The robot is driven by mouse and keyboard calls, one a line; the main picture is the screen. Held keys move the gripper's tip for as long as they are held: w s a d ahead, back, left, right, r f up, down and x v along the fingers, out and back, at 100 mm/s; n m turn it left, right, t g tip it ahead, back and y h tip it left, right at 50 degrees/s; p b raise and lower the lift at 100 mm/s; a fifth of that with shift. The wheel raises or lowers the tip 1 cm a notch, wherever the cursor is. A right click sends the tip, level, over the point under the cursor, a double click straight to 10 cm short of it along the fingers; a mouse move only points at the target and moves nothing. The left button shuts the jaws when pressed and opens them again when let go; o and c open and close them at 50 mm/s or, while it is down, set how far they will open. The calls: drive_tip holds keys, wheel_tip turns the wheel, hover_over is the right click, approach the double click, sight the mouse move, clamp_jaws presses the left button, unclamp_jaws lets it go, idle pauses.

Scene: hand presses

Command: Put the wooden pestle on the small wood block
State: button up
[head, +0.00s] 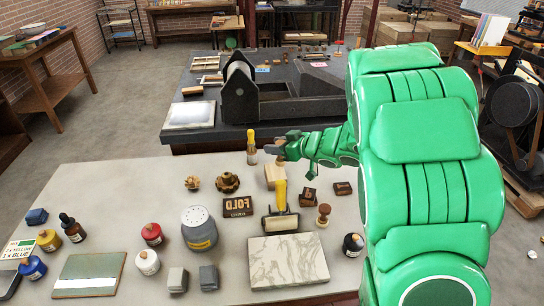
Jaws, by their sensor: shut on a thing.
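My gripper (273,149) is at the end of my green arm, over the back middle of the pale table. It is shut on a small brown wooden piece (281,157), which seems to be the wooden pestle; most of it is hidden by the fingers. The small wood block (272,175), light in colour, stands on the table just below my gripper. At this size I cannot tell whether the pestle touches the block.
A yellow-handled tool (251,146) stands just left of my gripper. A brayer with a yellow handle (280,194) is in front of the block. A FOLD stamp block (238,206), a grey canister (199,228) and a marble slab (287,261) are nearby.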

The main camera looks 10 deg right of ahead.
drive_tip(key=shift+w+a+f, duration=0.15)
drive_tip(key=shift+w+f, duration=1.8)
drive_tip(key=shift+w, duration=0.25)
drive_tip(key=shift+w+a+f, duration=0.15)
drive_tip(key=shift+w+f, duration=1.8)
drive_tip(key=shift+w, duration=0.2)
drive_tip(key=shift+f, duration=1.4)
drive_tip(key=shift+f, duration=0.15)
drive_tip(key=o, duration=1.1)
drive_tip(key=shift+o, duration=0.2)
drive_tip(key=shift+s+d+r, duration=0.15)
drive_tip(key=shift+r, duration=0.05)
drive_tip(key=v, duration=1.1)
drive_tip(key=shift+s+d+r, duration=0.2)
drive_tip(key=shift+s, duration=0.05)
